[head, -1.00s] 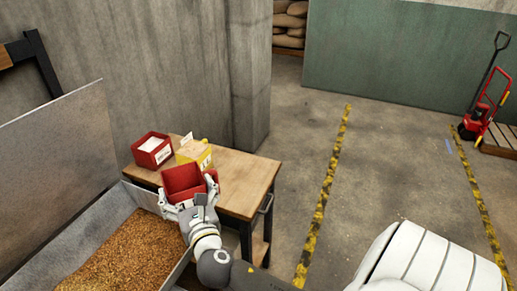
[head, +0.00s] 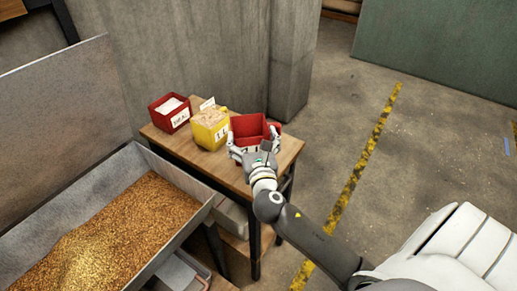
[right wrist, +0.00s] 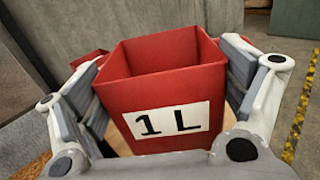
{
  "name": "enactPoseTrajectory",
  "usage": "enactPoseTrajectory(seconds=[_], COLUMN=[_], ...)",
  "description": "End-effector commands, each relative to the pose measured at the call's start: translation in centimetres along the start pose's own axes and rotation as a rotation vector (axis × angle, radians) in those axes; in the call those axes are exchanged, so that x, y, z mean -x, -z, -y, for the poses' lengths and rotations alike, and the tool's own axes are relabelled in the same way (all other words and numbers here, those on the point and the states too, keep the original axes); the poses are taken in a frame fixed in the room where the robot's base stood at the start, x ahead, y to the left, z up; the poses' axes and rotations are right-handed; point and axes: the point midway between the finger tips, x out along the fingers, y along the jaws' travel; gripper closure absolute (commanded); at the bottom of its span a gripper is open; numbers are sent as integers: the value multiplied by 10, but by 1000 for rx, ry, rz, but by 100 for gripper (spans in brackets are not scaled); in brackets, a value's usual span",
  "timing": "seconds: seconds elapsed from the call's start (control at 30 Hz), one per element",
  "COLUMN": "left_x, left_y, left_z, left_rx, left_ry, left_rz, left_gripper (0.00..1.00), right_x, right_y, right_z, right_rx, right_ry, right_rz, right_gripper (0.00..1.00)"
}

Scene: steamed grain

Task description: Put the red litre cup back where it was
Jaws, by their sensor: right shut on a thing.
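The red litre cup (head: 249,127) is at the right end of the small wooden table in the head view. In the right wrist view the cup (right wrist: 165,92) is upright, looks empty and shows a "1 L" label. My right gripper (head: 254,150) is shut on it, with one finger on each side. I cannot tell whether the cup's base touches the tabletop. My left gripper is not in view.
A yellow box (head: 210,130) with pale contents and a red box (head: 170,113) with white contents stand left of the cup on the wooden table (head: 223,168). A metal trough of grain (head: 120,225) lies in front at left. A concrete wall rises behind.

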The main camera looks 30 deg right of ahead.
Motion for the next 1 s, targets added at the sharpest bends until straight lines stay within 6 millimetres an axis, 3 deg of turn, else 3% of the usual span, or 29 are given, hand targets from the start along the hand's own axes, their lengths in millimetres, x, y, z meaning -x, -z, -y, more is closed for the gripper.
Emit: enactPoseTrajectory(seconds=[0.1,0.2,0.47,0.63,1.0], left_x=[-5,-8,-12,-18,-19], left_y=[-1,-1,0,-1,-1], left_z=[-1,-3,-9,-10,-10], left_rx=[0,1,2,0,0], left_ry=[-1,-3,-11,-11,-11], left_rz=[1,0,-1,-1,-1], left_gripper=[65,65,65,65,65], right_x=[-18,-28,-42,-44,-44], right_y=[26,39,58,83,90], right_z=[11,16,24,25,25], right_rx=[3,1,0,0,0], right_ry=[2,1,0,0,-1], right_rz=[-2,0,0,-2,1], right_gripper=[78,78,78,78,78])
